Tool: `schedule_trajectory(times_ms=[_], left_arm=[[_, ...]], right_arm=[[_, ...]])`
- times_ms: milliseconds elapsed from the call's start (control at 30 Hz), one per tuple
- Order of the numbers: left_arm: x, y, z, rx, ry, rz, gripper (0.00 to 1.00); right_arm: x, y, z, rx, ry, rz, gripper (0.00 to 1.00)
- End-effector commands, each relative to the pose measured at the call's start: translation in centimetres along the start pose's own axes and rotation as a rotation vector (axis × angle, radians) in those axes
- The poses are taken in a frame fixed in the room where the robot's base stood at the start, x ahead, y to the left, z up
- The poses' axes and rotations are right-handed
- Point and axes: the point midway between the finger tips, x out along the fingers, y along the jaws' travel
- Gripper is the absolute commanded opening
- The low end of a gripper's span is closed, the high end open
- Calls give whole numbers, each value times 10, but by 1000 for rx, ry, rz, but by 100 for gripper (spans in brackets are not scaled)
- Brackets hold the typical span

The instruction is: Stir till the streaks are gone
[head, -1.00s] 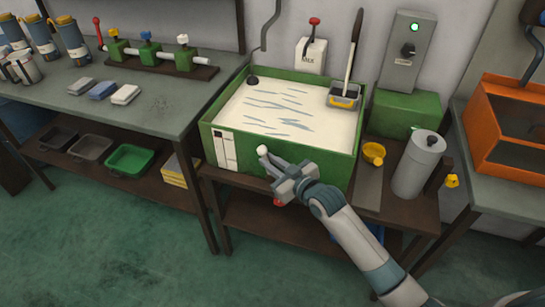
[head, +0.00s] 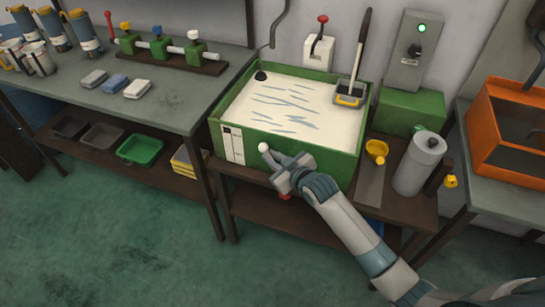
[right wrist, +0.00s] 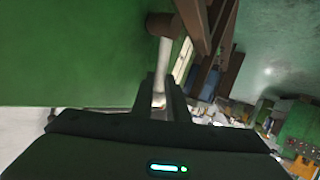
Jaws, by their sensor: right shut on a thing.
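The green tank (head: 290,155) holds white liquid with several blue-grey streaks (head: 285,95) across its surface. A ladle-like tool with a long dark handle (head: 362,40) stands at its back right corner, its yellow-edged head (head: 350,100) at the rim. My right gripper (head: 276,168) is at the tank's front wall, outside the liquid. In the right wrist view my right gripper (right wrist: 160,98) is shut on a pale rod (right wrist: 164,62) that runs from a brown round end beside the green wall. A white ball (head: 263,147) shows just past the fingertips. My left gripper is out of view.
A white box with a red-knobbed lever (head: 321,42) is on the wall behind. The left bench (head: 180,95) carries blocks and canisters. An orange bin (head: 500,150) is at far right.

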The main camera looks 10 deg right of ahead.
Motion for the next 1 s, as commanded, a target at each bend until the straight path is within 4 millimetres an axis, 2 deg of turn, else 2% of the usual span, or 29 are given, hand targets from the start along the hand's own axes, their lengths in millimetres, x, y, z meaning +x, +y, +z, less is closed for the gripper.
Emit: schedule_trajectory(times_ms=[133,167,200,667,867,1000], left_arm=[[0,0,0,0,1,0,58],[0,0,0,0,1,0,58],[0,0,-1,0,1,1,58],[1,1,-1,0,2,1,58],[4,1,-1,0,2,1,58],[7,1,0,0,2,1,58]], right_arm=[[0,1,-2,0,5,1,0],[0,1,-2,0,5,1,18],[0,1,-2,0,5,1,22],[-5,0,0,0,2,0,22],[-22,0,1,1,2,1,22],[-43,0,1,0,2,0,22]])
